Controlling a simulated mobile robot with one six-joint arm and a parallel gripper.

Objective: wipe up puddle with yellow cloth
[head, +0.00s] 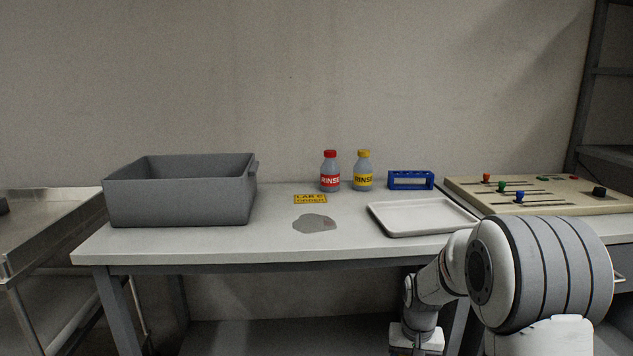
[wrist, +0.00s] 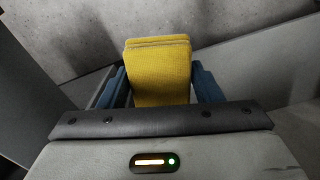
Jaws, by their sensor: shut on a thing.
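The yellow cloth (wrist: 160,68) shows in the wrist view as a folded yellow block. My gripper (wrist: 160,86) is shut on it, with a blue finger on each side. In the head view my arm hangs at the lower right, in front of the table and below its top, well apart from the puddle. The cloth does not show in the head view.
A grey bin (head: 180,197) stands left of the puddle, a white tray (head: 424,217) right. A control panel (head: 540,193) is at right. Table room around the puddle is clear.

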